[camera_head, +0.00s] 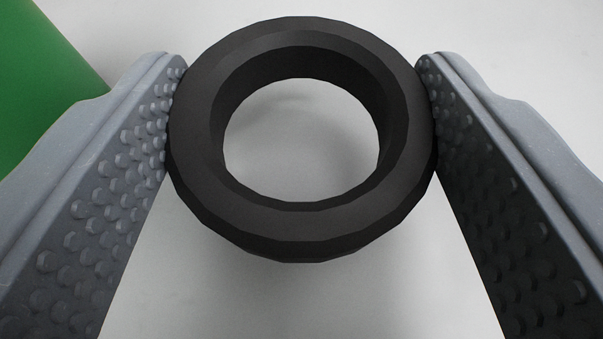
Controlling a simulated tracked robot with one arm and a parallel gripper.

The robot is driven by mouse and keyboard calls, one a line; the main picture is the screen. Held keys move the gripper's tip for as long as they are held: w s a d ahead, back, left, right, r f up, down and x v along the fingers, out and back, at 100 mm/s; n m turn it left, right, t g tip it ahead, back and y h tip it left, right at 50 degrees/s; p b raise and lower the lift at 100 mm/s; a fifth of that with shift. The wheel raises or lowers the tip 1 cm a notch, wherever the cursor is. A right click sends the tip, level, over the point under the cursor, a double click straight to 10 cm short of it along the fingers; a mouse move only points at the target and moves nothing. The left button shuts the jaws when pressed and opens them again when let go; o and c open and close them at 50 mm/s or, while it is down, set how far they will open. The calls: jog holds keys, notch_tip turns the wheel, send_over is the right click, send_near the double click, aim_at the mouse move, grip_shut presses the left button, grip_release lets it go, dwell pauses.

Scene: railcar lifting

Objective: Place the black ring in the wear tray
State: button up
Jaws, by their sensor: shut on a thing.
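The black ring (303,228) is a thick, faceted ring in the upper middle of the camera view. Its open hole faces me, and a pale surface shows through it. My gripper (302,110) is shut on the ring, with one grey studded finger against its left side and the other against its right side. A soft shadow lies on the pale surface under the ring. I cannot tell how far the ring is from that surface. I cannot make out the wear tray for certain in this view.
A pale, plain surface (300,305) fills the background beneath and around the ring. A flat green area (40,85) is at the upper left, beyond the left finger. No other objects show near the ring.

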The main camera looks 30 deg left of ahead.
notch_tip(320, 180, down, 2)
jog(key=shift+r, duration=0.1)
jog(key=o, duration=1)
jog(key=shift+c, duration=0.2)
